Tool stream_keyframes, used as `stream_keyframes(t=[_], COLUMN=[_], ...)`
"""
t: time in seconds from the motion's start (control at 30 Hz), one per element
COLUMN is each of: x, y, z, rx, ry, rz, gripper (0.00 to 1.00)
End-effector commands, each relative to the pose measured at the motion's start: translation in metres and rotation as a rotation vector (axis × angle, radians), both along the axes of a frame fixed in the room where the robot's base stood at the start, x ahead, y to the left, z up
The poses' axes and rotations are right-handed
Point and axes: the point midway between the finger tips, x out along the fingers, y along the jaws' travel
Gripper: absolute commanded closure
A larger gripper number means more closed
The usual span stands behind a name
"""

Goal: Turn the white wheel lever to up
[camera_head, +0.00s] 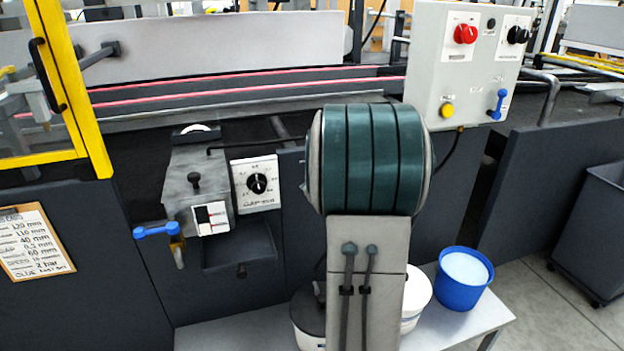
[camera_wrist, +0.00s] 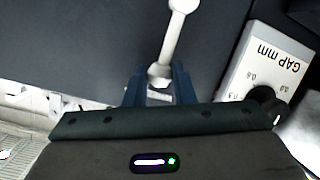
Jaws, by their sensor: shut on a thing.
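A white lever (camera_wrist: 172,38) stands out against the dark panel in the wrist view. It runs from a rounder, wider part at the top edge down to my gripper (camera_wrist: 158,82). The blue fingers of my gripper are shut on its lower end in that view, and the lever leans slightly from straight. The fingers partly cover the held end. In the head view my own arm hides both the gripper and this lever. The gap dial (camera_head: 258,184) is beside the lever; its plate also shows at the right of the wrist view (camera_wrist: 262,60).
A grey glue unit (camera_head: 190,165) and a blue-handled lever (camera_head: 156,230) are left of the dial. A control box (camera_head: 465,70) with knobs and another blue lever (camera_head: 498,104) stands upper right. Below, a blue bucket (camera_head: 462,290) stands on a low table (camera_head: 480,325).

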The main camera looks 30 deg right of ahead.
Motion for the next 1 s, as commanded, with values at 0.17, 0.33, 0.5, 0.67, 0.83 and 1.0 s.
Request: stream_keyframes(t=[0.17,0.33,0.5,0.67,0.83,1.0], x=[-0.001,0.000,0.000,-0.004,-0.025,-0.059], y=[0.000,0.001,0.001,0.002,0.008,0.017], z=[-0.002,-0.002,-0.001,0.002,0.010,0.023], rx=[-0.001,0.000,0.001,0.000,0.000,-0.001], ry=[0.005,0.006,0.004,0.003,0.003,0.002], rz=[0.000,0.000,0.002,0.001,0.001,0.000], gripper=[1.00,0.55,0.55,0.55,0.55,0.55])
